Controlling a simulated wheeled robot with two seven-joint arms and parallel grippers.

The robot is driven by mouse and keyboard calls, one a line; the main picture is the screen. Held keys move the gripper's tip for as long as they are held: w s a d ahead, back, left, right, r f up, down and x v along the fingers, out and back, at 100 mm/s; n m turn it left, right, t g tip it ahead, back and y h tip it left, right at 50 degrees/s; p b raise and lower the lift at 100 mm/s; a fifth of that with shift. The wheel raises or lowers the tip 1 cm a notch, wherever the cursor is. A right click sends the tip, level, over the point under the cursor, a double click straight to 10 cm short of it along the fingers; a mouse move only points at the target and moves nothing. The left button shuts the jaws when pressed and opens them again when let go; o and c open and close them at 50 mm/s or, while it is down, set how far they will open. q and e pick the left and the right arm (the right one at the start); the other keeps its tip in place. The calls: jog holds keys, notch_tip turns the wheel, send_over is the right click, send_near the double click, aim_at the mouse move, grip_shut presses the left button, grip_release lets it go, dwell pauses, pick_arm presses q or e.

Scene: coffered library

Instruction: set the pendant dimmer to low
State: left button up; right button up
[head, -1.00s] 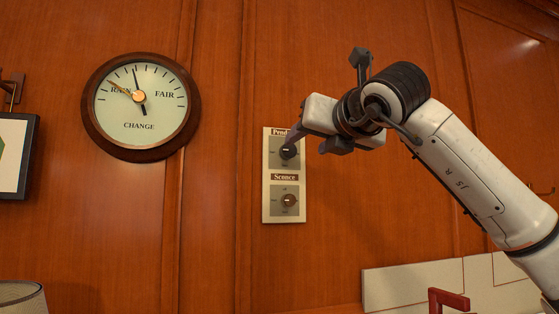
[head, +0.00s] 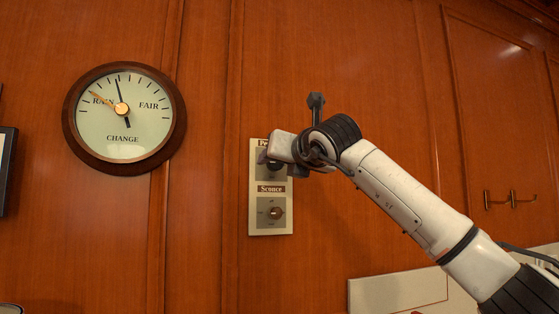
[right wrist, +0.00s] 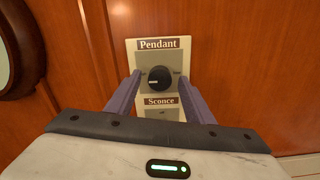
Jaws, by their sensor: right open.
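The dimmer plate (head: 285,226) is on the wood-panelled wall, with a Pendant knob above and a Sconce knob (head: 274,213) below. In the right wrist view the dark round Pendant knob (right wrist: 160,79) sits under its label, with a pale mark on its left side. My right gripper (head: 268,162) is at the upper part of the plate and hides much of the Pendant section in the head view. In the right wrist view its open fingers (right wrist: 159,88) stand either side of the knob, with gaps on both sides. Whether they reach knob depth is unclear. My left gripper is out of view.
A round barometer (head: 122,110) hangs on the wall to the left. Brass hooks (head: 512,199) are on the wall at the right. A pale panel (head: 385,294) stands low at the right. The wall between plate and barometer is clear.

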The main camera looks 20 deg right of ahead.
jog(key=c, duration=1)
jog(key=shift+c, duration=0.2)
